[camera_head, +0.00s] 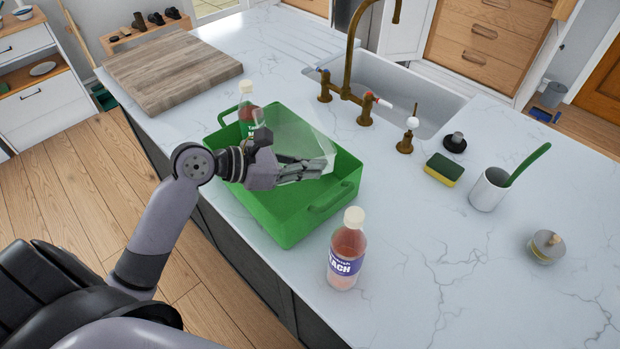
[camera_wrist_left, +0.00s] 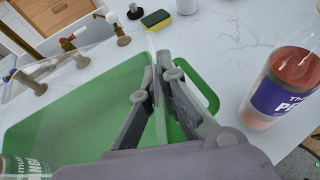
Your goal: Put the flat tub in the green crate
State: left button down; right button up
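The flat tub (camera_head: 302,138) is clear and see-through. It is tilted up on edge above the open green crate (camera_head: 283,226), apart from the crate's floor as far as I can tell. My left gripper (camera_head: 312,171) is over the crate with its fingers shut on the tub's wall. In the left wrist view the fingers (camera_wrist_left: 158,82) are close together, with the tub's clear wall and edge faintly visible at left and the crate's green floor (camera_wrist_left: 65,120) behind. The tub's outline is hard to make out there. My right gripper is not in view.
A peach-coloured bottle (camera_head: 347,250) stands on the counter beside the crate's near right corner. A wooden board (camera_head: 172,72), brass tap (camera_head: 350,70), sponge (camera_head: 444,169) and white cup (camera_head: 489,190) are further off.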

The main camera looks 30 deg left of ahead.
pick_arm(q)
notch_tip(320, 180, down, 4)
jog(key=shift+r, duration=0.1)
jog(key=shift+f, duration=0.2)
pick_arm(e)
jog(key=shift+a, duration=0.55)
pick_arm(q)
jog(key=shift+f, duration=0.1)
jog(key=c, duration=1.8)
grip_release()
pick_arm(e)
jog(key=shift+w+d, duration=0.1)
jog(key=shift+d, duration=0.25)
